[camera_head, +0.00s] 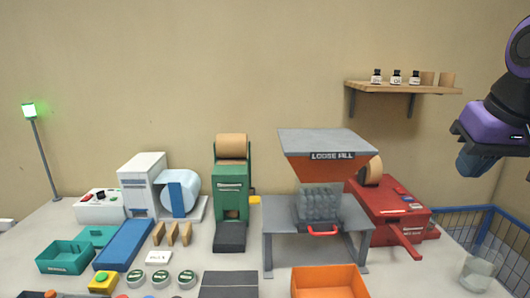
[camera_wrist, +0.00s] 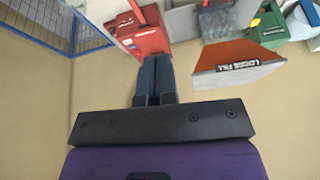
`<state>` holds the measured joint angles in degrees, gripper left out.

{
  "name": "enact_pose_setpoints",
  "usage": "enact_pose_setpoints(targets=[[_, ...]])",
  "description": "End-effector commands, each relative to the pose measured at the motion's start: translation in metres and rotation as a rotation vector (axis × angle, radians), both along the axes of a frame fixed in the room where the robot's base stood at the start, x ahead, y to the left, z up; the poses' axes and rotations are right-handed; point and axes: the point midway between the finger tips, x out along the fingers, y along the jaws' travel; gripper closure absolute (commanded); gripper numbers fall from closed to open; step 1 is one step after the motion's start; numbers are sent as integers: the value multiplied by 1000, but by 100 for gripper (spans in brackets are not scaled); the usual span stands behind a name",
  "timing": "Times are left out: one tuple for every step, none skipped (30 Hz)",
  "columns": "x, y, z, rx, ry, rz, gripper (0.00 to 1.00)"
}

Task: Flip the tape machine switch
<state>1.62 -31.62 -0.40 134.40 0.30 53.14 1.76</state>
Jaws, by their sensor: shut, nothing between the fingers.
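A red machine (camera_head: 397,210) with a brown roll (camera_head: 371,170) behind it stands right of centre. Small red and blue controls (camera_head: 402,191) show on its top; its label is too small to read and I cannot tell which control is a switch. A red lever-like arm (camera_head: 404,240) sticks out at its front. The red machine also shows upside down in the wrist view (camera_wrist: 140,37). My gripper (camera_head: 466,172) is in the air above and right of it, apart from it. Its blue fingers (camera_wrist: 156,62) are shut and empty.
A loose fill hopper (camera_head: 325,143) stands left of the red machine. A green machine (camera_head: 231,190) and a white machine (camera_head: 142,185) stand farther left. A wall shelf (camera_head: 400,87) with bottles is above. A blue wire basket (camera_head: 486,222) and a clear cup (camera_head: 477,270) are at right.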

Motion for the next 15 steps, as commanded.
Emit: enact_pose_setpoints(targets=[[-18, 3, -6, -4, -11, 14, 100], [-26, 4, -10, -6, -15, 20, 100], [-36, 6, -15, -9, -20, 29, 100], [-43, 7, -19, -11, -24, 35, 100], [-49, 8, -22, -12, -27, 40, 100], [-56, 8, -27, -13, -31, 45, 100], [-61, 9, -30, -15, -34, 48, 100], [-65, 10, -32, -16, -35, 52, 100], [-69, 10, -35, -18, -38, 56, 100], [-71, 10, -37, -18, -40, 58, 100], [-73, 10, -38, -19, -40, 60, 100], [-75, 11, -40, -20, -41, 62, 100], [-76, 11, -40, -20, -41, 62, 100], [-76, 11, -41, -20, -41, 63, 100], [-77, 11, -41, -20, -41, 63, 100]])
